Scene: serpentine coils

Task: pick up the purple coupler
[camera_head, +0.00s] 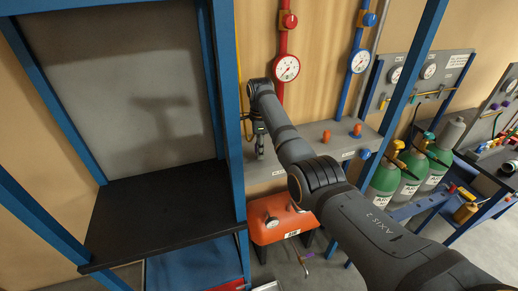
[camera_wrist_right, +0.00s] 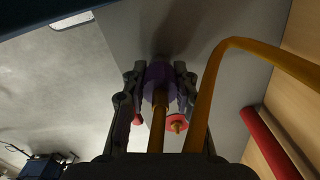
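The purple coupler (camera_wrist_right: 157,76) is in the right wrist view, between the two fingertips of my right gripper (camera_wrist_right: 159,82). The fingers press close on both its sides, and the gripper looks shut on it. A yellow-orange stem or hose (camera_wrist_right: 157,125) runs from the coupler down the picture towards the palm. In the head view my right gripper (camera_head: 259,146) points down over a grey ledge beside the blue post; the coupler cannot be made out there. My left gripper does not show.
A yellow hose (camera_wrist_right: 207,88) arches close beside the right finger. A red-rimmed fitting (camera_wrist_right: 177,123) lies beyond that finger. In the head view a blue post (camera_head: 229,110) stands close left, with an orange tank (camera_head: 275,226) below. Gas cylinders (camera_head: 410,178) stand right.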

